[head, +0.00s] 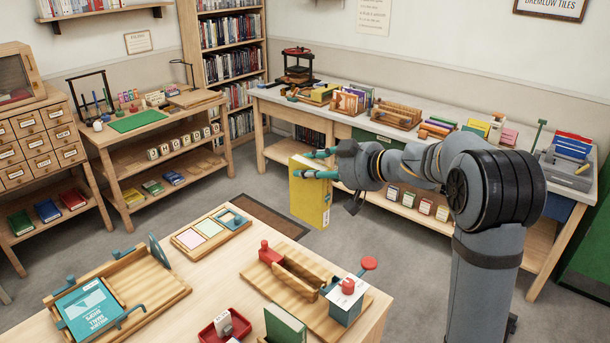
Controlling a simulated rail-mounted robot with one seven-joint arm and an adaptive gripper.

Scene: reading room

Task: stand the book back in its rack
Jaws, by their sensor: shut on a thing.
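A yellow book (310,195) hangs upright in the air, gripped at its top part. My gripper (309,164), with teal fingers, reaches in from the right and is shut on it. The book is above the floor, between the near table and the long back bench, touching neither. Which rack belongs to this book is unclear. A wooden rack with upright books (349,101) stands on the back bench. At the bottom edge of the view a green book (285,326) stands upright on the near table; its holder is mostly cut off.
The near table (215,277) carries a wooden stand with a teal book (88,308), a tray of coloured pads (211,231), a wooden fixture with red knobs (300,292) and a red tray (223,326). The back bench (262,92) is crowded. Grey floor lies between.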

